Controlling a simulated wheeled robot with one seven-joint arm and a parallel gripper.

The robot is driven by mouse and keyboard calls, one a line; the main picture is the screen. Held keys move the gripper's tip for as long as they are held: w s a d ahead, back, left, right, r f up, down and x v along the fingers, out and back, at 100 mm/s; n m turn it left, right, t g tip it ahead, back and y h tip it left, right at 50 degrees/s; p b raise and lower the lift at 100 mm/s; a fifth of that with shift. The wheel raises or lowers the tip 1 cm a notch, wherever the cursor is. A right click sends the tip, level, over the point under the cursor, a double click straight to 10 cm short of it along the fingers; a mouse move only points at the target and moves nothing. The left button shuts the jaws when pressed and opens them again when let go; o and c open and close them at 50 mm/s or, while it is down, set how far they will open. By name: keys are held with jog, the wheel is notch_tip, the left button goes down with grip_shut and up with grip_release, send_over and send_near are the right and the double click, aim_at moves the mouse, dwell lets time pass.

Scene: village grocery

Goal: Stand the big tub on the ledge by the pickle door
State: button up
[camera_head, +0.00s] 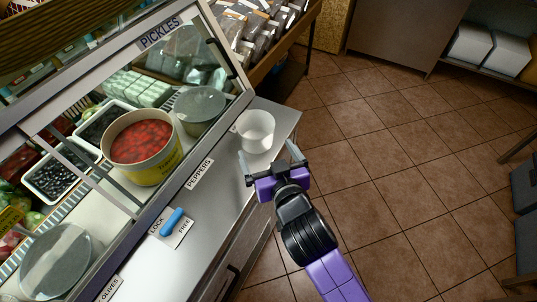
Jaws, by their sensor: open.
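The big tub (158,168) is a wide pale tub with a yellow label, full of red pieces. It stands upright inside the glass-fronted case, near the peppers label (199,174). The pickle door (183,62) is at the top of the case, with a PICKLES sign and a dark handle. The steel ledge (222,207) runs along the front of the case. A smaller white tub (256,133) stands upright at its far end. My gripper (270,154) is open and empty at the near side of this white tub; contact cannot be told.
A blue lever (172,221) on a LOCK/FREE plate lies on the ledge. Round grey lids (200,104) and trays of dark olives (58,181) are in the case. Dark bars cross its front. Packaged goods stand on a shelf behind; tiled floor (400,190) is clear at right.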

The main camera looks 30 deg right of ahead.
jog(key=shift+s+a+r, duration=0.1)
jog(key=shift+s+r, duration=0.05)
jog(key=shift+s, duration=0.3)
jog(key=s+f+n+y, duration=0.2)
jog(key=s+f, duration=0.2)
jog(key=s, duration=1.3)
jog(key=d+r+v, duration=0.1)
jog(key=d+v, duration=0.1)
jog(key=v, duration=1.4)
jog(key=shift+r, duration=0.4)
